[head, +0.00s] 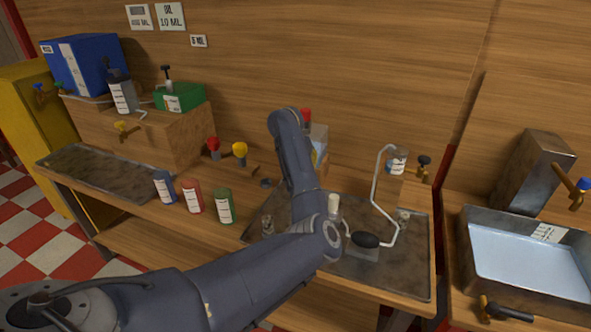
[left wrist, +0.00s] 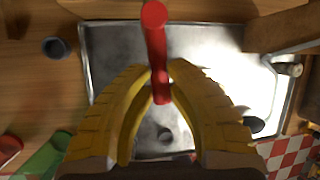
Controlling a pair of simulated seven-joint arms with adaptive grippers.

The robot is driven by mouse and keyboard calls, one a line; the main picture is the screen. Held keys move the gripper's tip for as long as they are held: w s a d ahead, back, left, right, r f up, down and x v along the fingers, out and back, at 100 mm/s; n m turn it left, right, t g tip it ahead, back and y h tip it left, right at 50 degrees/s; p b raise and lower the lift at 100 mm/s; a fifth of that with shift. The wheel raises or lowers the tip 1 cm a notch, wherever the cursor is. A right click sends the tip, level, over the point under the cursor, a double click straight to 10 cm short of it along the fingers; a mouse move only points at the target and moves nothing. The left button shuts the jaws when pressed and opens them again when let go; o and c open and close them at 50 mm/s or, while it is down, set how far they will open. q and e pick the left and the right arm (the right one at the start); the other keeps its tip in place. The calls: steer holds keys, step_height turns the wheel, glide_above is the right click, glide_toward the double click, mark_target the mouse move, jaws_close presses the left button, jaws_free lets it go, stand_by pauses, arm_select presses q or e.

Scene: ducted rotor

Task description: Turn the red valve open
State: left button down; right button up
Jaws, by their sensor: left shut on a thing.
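In the left wrist view, a red valve handle (left wrist: 156,40) with a rounded end runs between the yellow fingers of my left gripper (left wrist: 163,80). The fingers are shut on it near its lower part. A metal tray lies beneath. In the head view, my left arm reaches from the lower left over the bench, and its links hide the gripper and most of what it holds. A small red part (head: 305,116) shows just right of the arm's upper link; I cannot tell whether it is the same handle. My right gripper is not in view.
Blue (head: 165,187), red (head: 192,196) and green (head: 223,206) jars stand left of the arm. A metal tray (head: 415,262) holds a bent white tube (head: 376,190) and a dark bulb (head: 367,240). A water basin (head: 468,262) stands at the right.

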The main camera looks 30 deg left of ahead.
arm_select(q)
steer(key=shift+f, duration=0.15)
steer(key=c, duration=1.3)
jaws_free()
steer(key=v, duration=1.2)
